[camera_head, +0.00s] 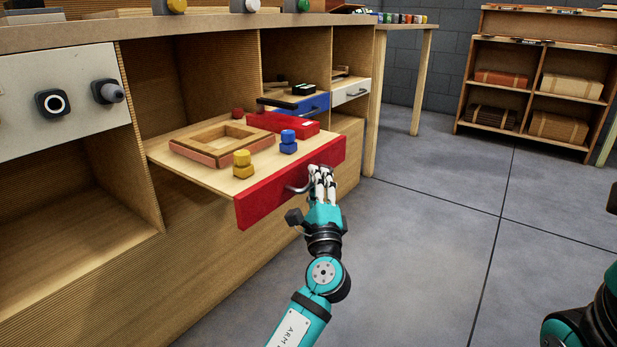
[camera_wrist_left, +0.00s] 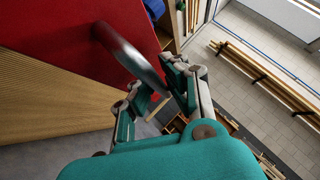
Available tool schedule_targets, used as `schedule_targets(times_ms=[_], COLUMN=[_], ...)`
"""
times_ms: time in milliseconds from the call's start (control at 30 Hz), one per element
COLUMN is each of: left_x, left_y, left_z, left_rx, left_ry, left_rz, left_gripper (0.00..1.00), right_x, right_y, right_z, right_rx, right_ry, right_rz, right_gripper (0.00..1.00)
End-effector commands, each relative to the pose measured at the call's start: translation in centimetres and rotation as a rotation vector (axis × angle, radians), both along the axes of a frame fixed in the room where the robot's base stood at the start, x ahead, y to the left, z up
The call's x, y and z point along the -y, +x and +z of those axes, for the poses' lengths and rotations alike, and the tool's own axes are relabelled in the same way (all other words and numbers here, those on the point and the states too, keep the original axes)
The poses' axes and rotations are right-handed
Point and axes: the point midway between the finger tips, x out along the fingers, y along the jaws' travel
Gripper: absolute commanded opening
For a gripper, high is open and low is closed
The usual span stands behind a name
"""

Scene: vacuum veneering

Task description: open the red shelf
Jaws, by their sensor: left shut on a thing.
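The red shelf (camera_head: 290,182) is a pull-out board with a red front, and it stands well out of the wooden cabinet. In the left wrist view the fingers (camera_wrist_left: 165,88) are beside and around the handle's end. A piece of my right arm shows at the lower right of the head view, but its gripper is out of view.
On the shelf lie a wooden frame (camera_head: 222,142), a red box (camera_head: 282,123), and yellow (camera_head: 242,164) and blue (camera_head: 288,142) knob pieces. A blue drawer (camera_head: 312,106) and a white drawer (camera_head: 352,92) are behind. The grey floor (camera_head: 430,230) at right is clear.

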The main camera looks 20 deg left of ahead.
Motion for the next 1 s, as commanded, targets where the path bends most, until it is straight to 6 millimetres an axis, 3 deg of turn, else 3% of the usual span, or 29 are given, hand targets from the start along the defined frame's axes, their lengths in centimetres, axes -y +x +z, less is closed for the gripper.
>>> schedule_targets(times_ms=[233,300,367,767,1000], left_x=[-0.3,-0.3,-0.3,-0.1,0.8], left_y=[0.0,0.0,0.0,0.0,-2.5], left_z=[-0.7,-0.7,-0.7,-0.3,-1.5], left_rx=[-0.014,-0.013,-0.013,-0.004,-0.007], left_ry=[0.0,0.001,0.0,0.0,-0.001], left_rz=[0.009,0.008,0.008,0.004,0.003], left_gripper=[0.0,0.15,0.21,0.21,0.21], right_x=[0.0,0.0,0.0,0.1,0.0], right_y=[0.0,0.0,0.0,0.2,0.2], right_z=[0.0,0.0,0.0,-0.3,-0.2], right_rx=[0.002,0.001,0.0,-0.01,-0.007], right_ry=[0.001,0.0,-0.001,-0.007,-0.005], right_rz=[0.0,0.0,-0.001,-0.011,-0.007], right_gripper=[0.4,0.4,0.4,0.4,0.4])
